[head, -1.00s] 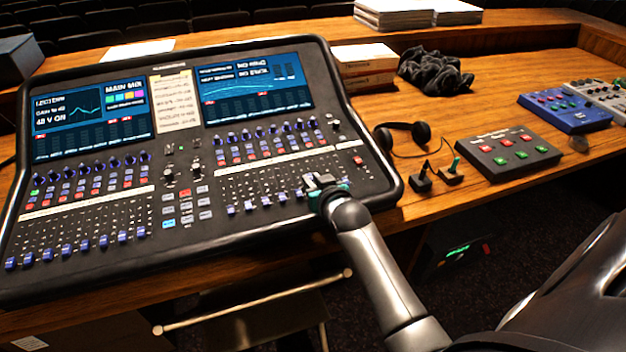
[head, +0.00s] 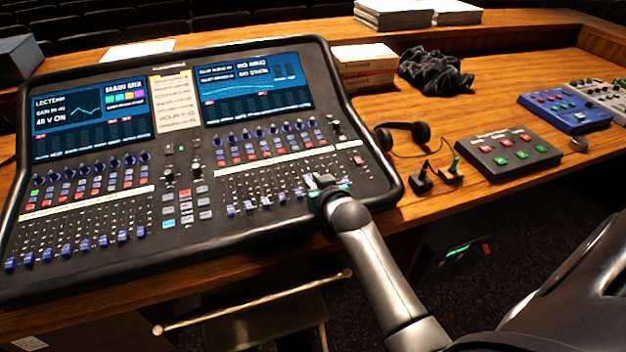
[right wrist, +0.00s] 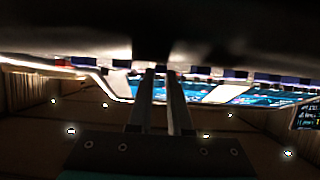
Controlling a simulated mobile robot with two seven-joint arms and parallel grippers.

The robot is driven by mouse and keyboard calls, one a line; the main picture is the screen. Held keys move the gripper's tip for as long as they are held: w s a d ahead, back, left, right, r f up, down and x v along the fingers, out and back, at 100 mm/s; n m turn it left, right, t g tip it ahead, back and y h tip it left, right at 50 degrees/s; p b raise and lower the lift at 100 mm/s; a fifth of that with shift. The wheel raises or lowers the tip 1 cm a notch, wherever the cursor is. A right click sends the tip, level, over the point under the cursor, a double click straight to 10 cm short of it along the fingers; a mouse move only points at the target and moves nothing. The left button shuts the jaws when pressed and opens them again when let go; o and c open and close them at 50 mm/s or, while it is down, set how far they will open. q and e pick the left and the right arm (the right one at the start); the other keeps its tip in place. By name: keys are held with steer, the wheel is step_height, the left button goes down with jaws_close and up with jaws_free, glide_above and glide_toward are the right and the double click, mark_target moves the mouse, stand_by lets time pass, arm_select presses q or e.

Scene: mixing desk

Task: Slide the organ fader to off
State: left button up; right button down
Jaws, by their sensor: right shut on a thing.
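The mixing desk (head: 204,248) fills the left half of the head view, with blue fader caps along its near side. My right gripper (head: 318,183) is at the right end of the right fader bank, shut on what appears to be a fader cap. The cap is hidden by the fingers, and I cannot read its label. Several blue caps (head: 264,202) stand in a row just left of the gripper. In the right wrist view the two fingers (right wrist: 160,78) are close together against the dark desk surface. My left gripper is not in view.
A headset (head: 405,130) and small dark items (head: 421,181) lie right of the desk. Beyond are a button box (head: 507,152), a blue pedal (head: 565,111), a black cloth (head: 434,72) and boxes (head: 364,60). Some bare wood lies between them.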

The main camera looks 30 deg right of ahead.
stand_by(0.3)
steer(key=s+p, duration=0.2)
steer(key=s, duration=0.1)
steer(key=shift+s+a+f+p, duration=0.15)
steer(key=shift+s+a+p, duration=0.15)
steer(key=shift+a, duration=0.1)
steer(key=shift+s+a+f, duration=0.1)
steer(key=shift+s+f, duration=0.05)
steer(key=shift+s, duration=0.05)
steer(key=c, duration=0.8)
jaws_free()
steer(key=shift+s, duration=0.15)
steer(key=p+v, duration=0.2)
steer(key=v, duration=1.3)
steer(key=shift+p, duration=0.35)
